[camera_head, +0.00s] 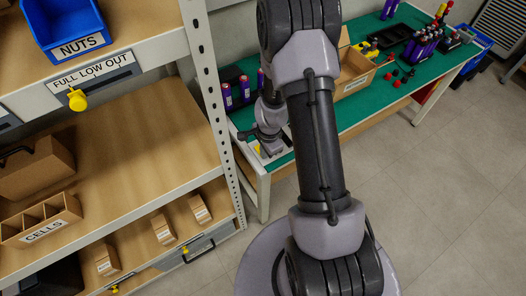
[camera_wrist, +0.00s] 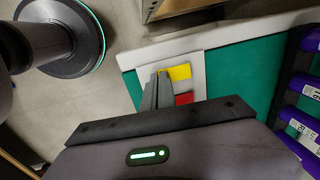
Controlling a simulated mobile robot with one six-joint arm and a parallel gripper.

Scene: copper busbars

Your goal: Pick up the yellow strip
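The yellow strip (camera_wrist: 180,72) lies in a pale tray (camera_wrist: 198,62) on the green mat in the wrist view, with a red strip (camera_wrist: 184,98) beside it. My gripper (camera_wrist: 158,80) reaches down over the tray, its grey fingertips at the left end of the yellow strip. The fingers overlap in this view, so the gap between them and any contact with the strip are unclear. In the head view, my gripper (camera_head: 270,145) is low over the near left corner of the green-topped bench; a bit of yellow shows beside it, mostly hidden by the arm.
Purple cells (camera_head: 245,88) stand in a dark holder behind my gripper, also at the right of the wrist view (camera_wrist: 300,122). A cardboard box (camera_head: 355,72) and several cells and caps sit farther right on the bench (camera_head: 375,108). A shelf rack (camera_head: 205,70) stands close at left.

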